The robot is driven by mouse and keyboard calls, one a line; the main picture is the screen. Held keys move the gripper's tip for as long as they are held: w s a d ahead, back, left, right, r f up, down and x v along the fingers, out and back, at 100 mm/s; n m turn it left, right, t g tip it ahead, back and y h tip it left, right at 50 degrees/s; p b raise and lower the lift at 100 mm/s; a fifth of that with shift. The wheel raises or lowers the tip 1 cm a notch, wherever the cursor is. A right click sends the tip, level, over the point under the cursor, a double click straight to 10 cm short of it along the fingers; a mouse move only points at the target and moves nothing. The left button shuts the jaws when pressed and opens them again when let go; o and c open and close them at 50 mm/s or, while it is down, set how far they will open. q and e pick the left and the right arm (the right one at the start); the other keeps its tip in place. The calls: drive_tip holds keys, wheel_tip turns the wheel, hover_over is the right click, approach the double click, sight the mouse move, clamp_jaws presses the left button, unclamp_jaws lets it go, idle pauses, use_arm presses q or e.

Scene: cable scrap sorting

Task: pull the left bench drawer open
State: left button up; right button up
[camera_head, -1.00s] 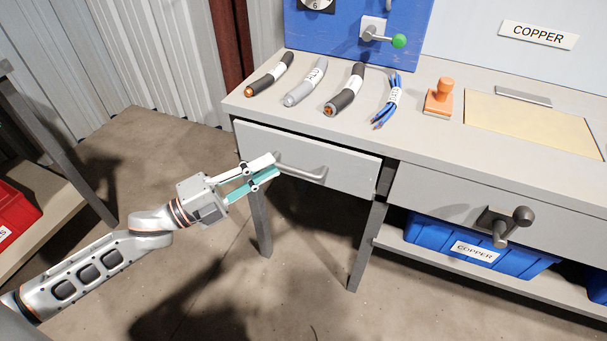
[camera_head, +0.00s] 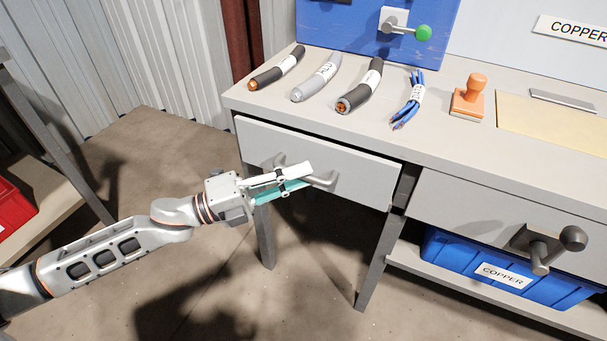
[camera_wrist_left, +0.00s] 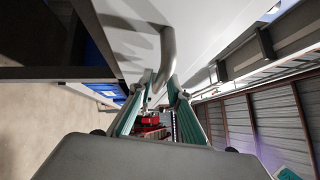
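The left bench drawer (camera_head: 350,175) is a pale grey front under the bench top, and it looks closed. Its grey bar handle (camera_head: 323,182) is partly hidden behind my fingers. My left gripper (camera_head: 298,178) is at the handle, with its white and teal fingers apart, one above the other. In the left wrist view the handle (camera_wrist_left: 167,55) runs down between the two fingertips (camera_wrist_left: 161,82). The fingers look open around the bar; I cannot tell whether either one touches it. My right gripper is not in view.
Cable pieces (camera_head: 362,86), a blue wire bundle (camera_head: 409,100) and an orange stamp (camera_head: 469,97) lie on the bench top (camera_head: 450,140). The right drawer (camera_head: 470,210) has a dark knobbed fitting (camera_head: 541,252). A blue COPPER bin (camera_head: 455,260) sits below. Floor lies open before the left drawer.

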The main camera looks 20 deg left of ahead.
use_arm(q)
drive_tip(key=shift+w+d, duration=0.4)
clamp_jaws()
